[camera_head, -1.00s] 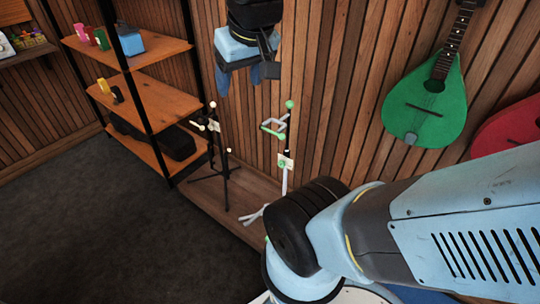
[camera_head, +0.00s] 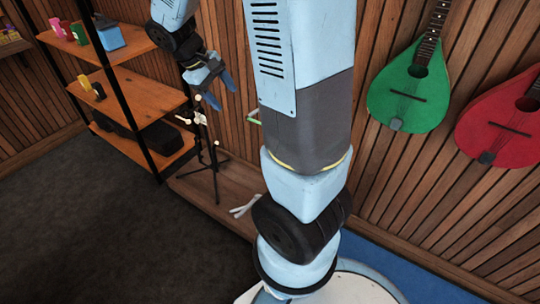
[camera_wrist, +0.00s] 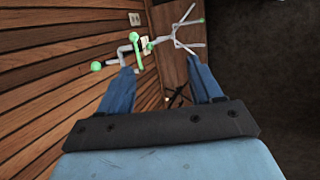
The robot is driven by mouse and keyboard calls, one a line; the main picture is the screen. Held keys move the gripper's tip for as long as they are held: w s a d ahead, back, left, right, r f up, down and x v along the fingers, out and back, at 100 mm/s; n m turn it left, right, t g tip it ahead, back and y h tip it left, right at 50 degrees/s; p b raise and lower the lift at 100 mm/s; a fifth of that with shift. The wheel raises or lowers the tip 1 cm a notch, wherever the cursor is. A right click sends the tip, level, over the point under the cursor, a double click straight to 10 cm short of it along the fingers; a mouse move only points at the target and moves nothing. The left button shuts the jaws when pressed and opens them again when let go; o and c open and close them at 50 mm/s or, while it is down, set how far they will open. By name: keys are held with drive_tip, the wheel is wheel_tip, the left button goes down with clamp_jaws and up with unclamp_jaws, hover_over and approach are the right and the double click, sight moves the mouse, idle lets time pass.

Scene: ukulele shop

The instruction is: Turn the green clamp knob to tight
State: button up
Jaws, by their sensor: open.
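The white stand with green parts lies past my fingertips in the wrist view. Its green clamp knob (camera_wrist: 150,46) is on the pole, between the green-ended yoke and the splayed white legs (camera_wrist: 187,42). In the head view my arm hides most of this stand; a green hook end (camera_head: 254,121) and white feet (camera_head: 245,208) show. The knob is hidden there. My gripper (camera_head: 217,92) is open and empty, its blue fingers apart, left of that stand. The wrist view shows both fingers (camera_wrist: 160,67) with the knob beyond them, not between them. I cannot tell the knob's setting.
A black stand with cream knobs (camera_head: 205,121) stands just below my gripper in the head view. Wooden shelves (camera_head: 130,62) with small goods stand to its left. Green (camera_head: 410,98) and red (camera_head: 500,130) instruments hang on the slatted wall. Dark floor at left is clear.

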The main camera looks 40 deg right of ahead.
drive_tip(key=w+d+f+n+g+h, duration=0.1)
drive_tip(key=w+d+f+n+h, duration=0.15)
drive_tip(key=f, duration=0.45)
drive_tip(key=w+d+f+n+h, duration=0.1)
drive_tip(key=w+f+h, duration=0.15)
drive_tip(key=f, duration=0.45)
drive_tip(key=w+d+f+n+g+h, duration=0.1)
drive_tip(key=w+f+n+h, duration=0.1)
drive_tip(key=w+f, duration=0.35)
drive_tip(key=s+d+f+n+t+h, duration=0.15)
drive_tip(key=f+n, duration=0.25)
drive_tip(key=f, duration=0.5)
drive_tip(key=d+f+n+t+h, duration=0.2)
drive_tip(key=d+f+n+t, duration=0.15)
drive_tip(key=f, duration=0.55)
drive_tip(key=s+d+f+n+t+h, duration=0.15)
drive_tip(key=f+n, duration=0.35)
drive_tip(key=f, duration=0.5)
drive_tip(key=shift+t+h, duration=0.35)
drive_tip(key=shift+h, duration=0.05)
drive_tip(key=x, duration=1.3)
drive_tip(key=shift+w+d+r, duration=0.2)
drive_tip(key=shift+w+r, duration=0.05)
drive_tip(key=shift+w, duration=0.05)
